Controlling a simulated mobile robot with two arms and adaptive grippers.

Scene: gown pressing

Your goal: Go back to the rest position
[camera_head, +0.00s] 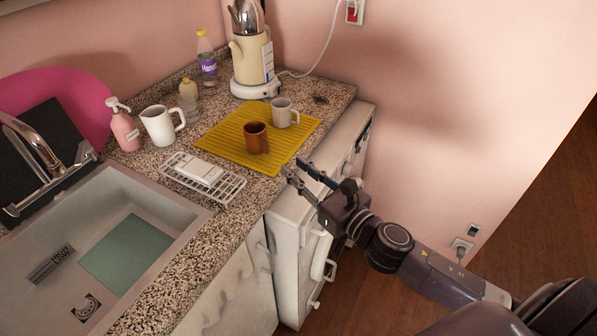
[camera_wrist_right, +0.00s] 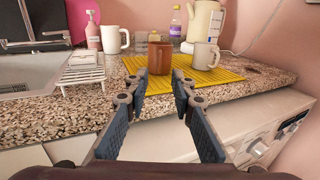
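My right gripper (camera_head: 301,175) is at the counter's front edge, in front of the yellow mat. In the right wrist view its two fingers (camera_wrist_right: 158,90) are spread apart with nothing between them. A brown mug (camera_head: 255,137) stands upright on the yellow mat (camera_head: 226,140), beyond the fingertips and apart from them; it also shows in the right wrist view (camera_wrist_right: 159,58). A grey-white mug (camera_head: 281,114) stands on the mat behind it. My left gripper is in neither view.
A white mug (camera_head: 158,126), a pink soap bottle (camera_head: 123,129) and a wire rack (camera_head: 228,187) stand left of the mat. A cream kettle (camera_head: 250,61) and a purple-labelled bottle (camera_head: 207,66) are behind. The sink (camera_head: 165,217) is at left. Floor shows at right.

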